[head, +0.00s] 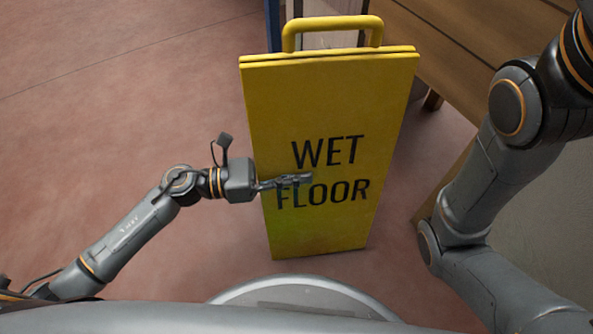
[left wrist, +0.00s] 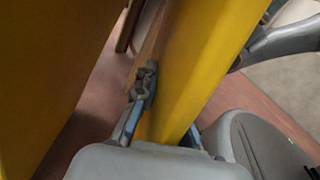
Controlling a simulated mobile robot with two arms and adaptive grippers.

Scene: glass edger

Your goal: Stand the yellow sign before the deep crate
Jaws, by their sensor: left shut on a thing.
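The yellow sign (head: 330,110) with "WET FLOOR" in black is in front of me in the head view, upright with its handle on top. I cannot tell whether its lower edge touches the floor. My left gripper (head: 292,181) reaches in from the left at the sign's lower half and is shut on it. In the left wrist view the left gripper's fingers (left wrist: 143,88) are against a yellow panel (left wrist: 200,75), with another yellow panel (left wrist: 45,70) to the left. My right arm shows at the right, but its gripper is out of view. I cannot make out the deep crate.
A wooden table or bench (head: 470,55) stands behind the sign at the upper right. A blue post (head: 272,25) and a pale panel (head: 330,39) are partly hidden behind the sign. The reddish floor (head: 110,110) at the left is clear.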

